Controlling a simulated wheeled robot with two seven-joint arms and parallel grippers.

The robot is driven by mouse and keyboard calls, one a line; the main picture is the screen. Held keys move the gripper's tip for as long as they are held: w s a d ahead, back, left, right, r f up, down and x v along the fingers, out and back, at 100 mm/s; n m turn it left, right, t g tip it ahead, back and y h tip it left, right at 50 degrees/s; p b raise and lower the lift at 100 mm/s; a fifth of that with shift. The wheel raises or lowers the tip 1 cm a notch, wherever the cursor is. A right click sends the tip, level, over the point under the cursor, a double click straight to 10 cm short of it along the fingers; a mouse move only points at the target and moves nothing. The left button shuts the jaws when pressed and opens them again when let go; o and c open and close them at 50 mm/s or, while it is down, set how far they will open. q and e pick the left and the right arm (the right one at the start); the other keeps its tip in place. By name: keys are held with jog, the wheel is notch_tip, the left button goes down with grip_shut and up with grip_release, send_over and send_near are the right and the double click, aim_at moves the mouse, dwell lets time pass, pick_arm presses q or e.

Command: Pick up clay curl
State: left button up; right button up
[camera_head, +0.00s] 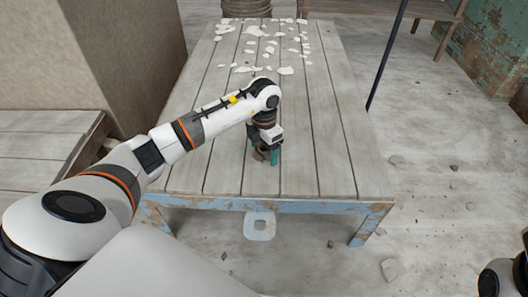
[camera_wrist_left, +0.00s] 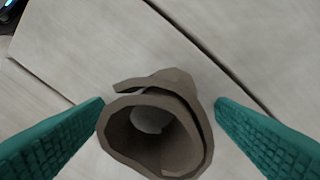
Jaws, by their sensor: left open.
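The clay curl (camera_wrist_left: 185,150) is a brown, rolled piece with an open spiral end, seen in the left wrist view at the bottom middle. It sits on the pale plank table, between the two teal fingers of my left gripper (camera_wrist_left: 158,135). The gripper is open, with a finger on each side of the curl; the left finger looks very close to it, and I cannot tell if it touches. In the head view my left gripper (camera_head: 268,158) is low over the table's near part, and a bit of the brown curl (camera_head: 260,155) shows beside the teal finger.
The plank table (camera_head: 325,150) has a blue, worn front edge. Several white flakes (camera_head: 265,45) lie scattered over its far part. A large beige block (camera_head: 125,50) stands to the left. The planks right of my gripper are clear. A thin dark pole (camera_head: 388,50) rises right of the table.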

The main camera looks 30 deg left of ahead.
pick_arm(q)
jog(key=c, duration=1.1)
jog(key=shift+r, duration=0.1)
